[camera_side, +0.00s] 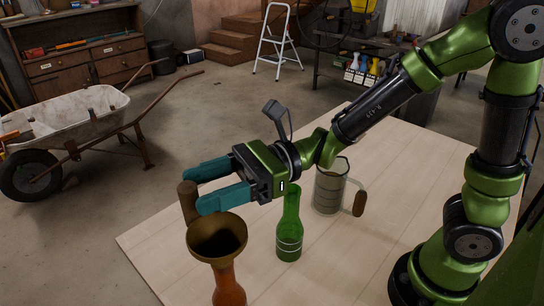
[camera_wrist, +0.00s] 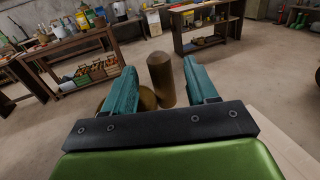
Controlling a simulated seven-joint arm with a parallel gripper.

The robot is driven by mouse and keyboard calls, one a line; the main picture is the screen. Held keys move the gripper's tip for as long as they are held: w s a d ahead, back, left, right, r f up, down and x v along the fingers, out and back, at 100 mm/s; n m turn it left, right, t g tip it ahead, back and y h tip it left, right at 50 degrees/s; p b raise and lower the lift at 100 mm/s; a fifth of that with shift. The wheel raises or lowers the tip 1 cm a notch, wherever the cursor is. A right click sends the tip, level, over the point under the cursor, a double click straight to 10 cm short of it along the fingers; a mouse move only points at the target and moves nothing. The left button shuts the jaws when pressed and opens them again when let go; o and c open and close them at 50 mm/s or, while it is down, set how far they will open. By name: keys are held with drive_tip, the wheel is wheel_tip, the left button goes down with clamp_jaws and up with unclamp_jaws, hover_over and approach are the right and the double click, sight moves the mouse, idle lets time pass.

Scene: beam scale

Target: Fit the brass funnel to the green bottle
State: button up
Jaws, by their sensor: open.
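The brass funnel (camera_side: 217,237) sits in the mouth of an orange-brown bottle (camera_side: 229,287) at the table's front. A thick brown upright handle (camera_side: 188,204) stands beside its bowl. My gripper (camera_side: 194,191) is open, its teal fingers level above the funnel. In the wrist view, the handle (camera_wrist: 161,82) stands between the fingertips (camera_wrist: 160,68), with a gap on each side. Part of the funnel's bowl (camera_wrist: 147,98) shows behind the left finger; the rest is hidden. The green bottle (camera_side: 289,228) stands upright on the table to the right of the funnel, its mouth uncovered, just below my wrist.
A clear jug (camera_side: 329,188) with a brown handle (camera_side: 359,203) stands behind and right of the green bottle. The pale wooden table (camera_side: 150,243) is bare at its left and right front. A wheelbarrow (camera_side: 75,115), stepladder (camera_side: 275,45) and benches stand away on the floor.

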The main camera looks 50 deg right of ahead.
sight(189, 194)
drive_tip(key=shift+x, duration=1.55)
drive_tip(key=shift+c, duration=0.5)
drive_tip(key=c, duration=1)
